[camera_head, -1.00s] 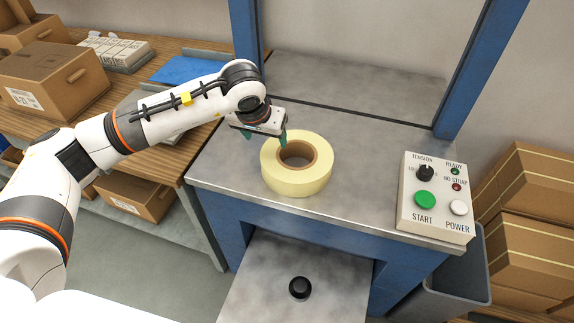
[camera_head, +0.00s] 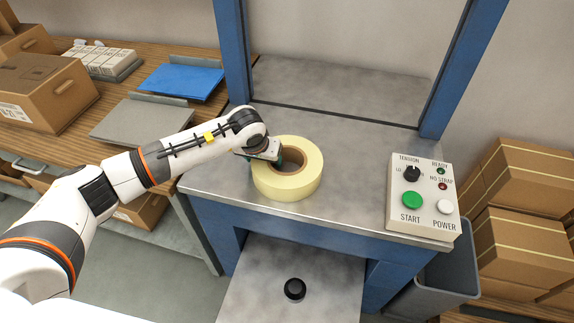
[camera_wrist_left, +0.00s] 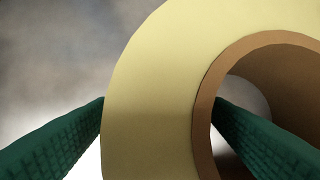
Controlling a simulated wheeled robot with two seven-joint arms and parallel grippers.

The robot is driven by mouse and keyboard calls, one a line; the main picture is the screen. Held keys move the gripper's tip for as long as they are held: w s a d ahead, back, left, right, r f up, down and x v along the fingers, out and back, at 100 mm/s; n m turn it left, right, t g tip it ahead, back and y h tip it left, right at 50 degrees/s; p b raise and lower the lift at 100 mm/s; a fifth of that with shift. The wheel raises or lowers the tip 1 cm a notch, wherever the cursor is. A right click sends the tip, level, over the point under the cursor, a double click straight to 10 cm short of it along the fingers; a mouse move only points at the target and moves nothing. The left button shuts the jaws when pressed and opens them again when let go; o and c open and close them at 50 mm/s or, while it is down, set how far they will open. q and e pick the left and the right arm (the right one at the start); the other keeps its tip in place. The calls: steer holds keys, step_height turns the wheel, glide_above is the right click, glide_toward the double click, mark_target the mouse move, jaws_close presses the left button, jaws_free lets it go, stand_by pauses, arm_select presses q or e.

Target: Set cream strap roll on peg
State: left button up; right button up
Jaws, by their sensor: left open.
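The cream strap roll (camera_head: 290,189) lies flat on the grey metal top of the machine, its brown core facing up. The black peg (camera_head: 294,288) stands on the lower plate (camera_head: 262,300) in front. My left gripper (camera_head: 267,160) is at the roll's left rim. In the left wrist view its green fingers (camera_wrist_left: 158,105) straddle the wall of the roll (camera_wrist_left: 150,100), one outside it and one inside the core. The jaws are open. In the head view the fingertips are mostly hidden by the hand and roll. My right gripper is not in view.
A control box (camera_head: 422,197) sits at the right of the machine top (camera_head: 345,205). Blue posts (camera_head: 465,70) rise behind. A grey bin (camera_head: 440,275) and cartons (camera_head: 515,245) stand at right. A wooden bench (camera_head: 150,85) with trays is at left.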

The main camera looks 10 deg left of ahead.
arm_select(q)
steer(key=shift+c, duration=0.3)
jaws_close()
steer(key=shift+w+r, duration=0.15)
steer(key=shift+r, duration=0.05)
